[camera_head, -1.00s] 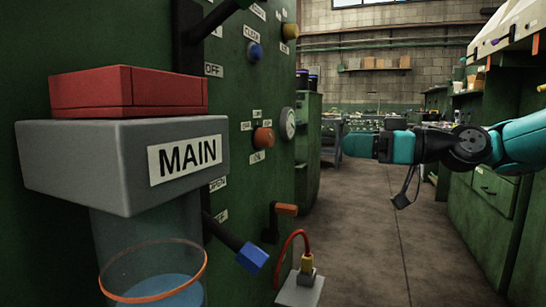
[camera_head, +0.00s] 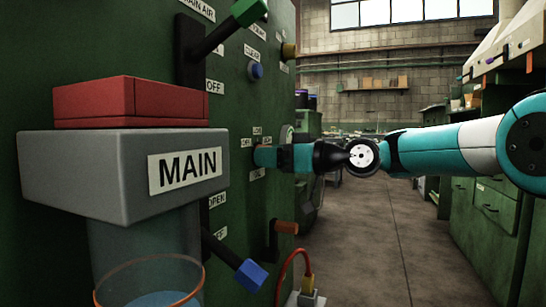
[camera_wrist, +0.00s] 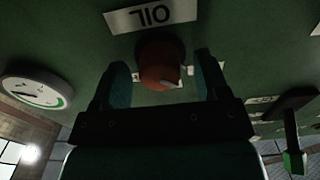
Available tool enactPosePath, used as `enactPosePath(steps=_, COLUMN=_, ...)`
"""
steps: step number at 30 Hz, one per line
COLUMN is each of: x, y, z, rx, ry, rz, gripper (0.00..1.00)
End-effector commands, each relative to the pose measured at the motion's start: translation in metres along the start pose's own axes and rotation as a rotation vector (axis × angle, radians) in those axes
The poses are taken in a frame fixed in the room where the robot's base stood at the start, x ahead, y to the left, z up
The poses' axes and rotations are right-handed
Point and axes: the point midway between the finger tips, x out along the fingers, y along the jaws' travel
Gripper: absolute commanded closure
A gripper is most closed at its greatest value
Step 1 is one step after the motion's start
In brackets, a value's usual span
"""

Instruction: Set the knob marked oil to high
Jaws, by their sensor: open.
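The orange-red knob (camera_wrist: 158,62) sits on the green panel under a label reading OIL (camera_wrist: 151,15), upside down in the wrist view. A pale mark shows at its lower right edge there. My gripper (camera_wrist: 161,70) is open, with one finger on each side of the knob; I cannot tell if they touch it.
A round gauge (camera_wrist: 38,88) is beside the gripper. A green-handled lever (camera_head: 248,12), a blue button (camera_head: 257,71), a blue-tipped lever (camera_head: 250,274) and an orange handle (camera_head: 285,227) stick out from the panel. The MAIN box (camera_head: 118,178) stands at left. The aisle floor is clear.

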Motion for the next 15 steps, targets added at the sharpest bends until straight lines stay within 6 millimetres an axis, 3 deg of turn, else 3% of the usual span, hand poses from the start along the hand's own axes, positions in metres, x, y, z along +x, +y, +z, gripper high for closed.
enactPosePath(steps=7, x=0.0006, y=0.0002, z=-0.0002, rx=0.0, ry=0.0, rz=0.001, gripper=0.32)
enactPosePath(steps=13, x=0.0003, y=0.0002, z=-0.0002, rx=0.0, ry=0.0, rz=0.001, gripper=0.78)
enactPosePath(steps=15, x=0.0002, y=0.0001, z=-0.0002, rx=0.0, ry=0.0, rz=0.0, gripper=0.81)
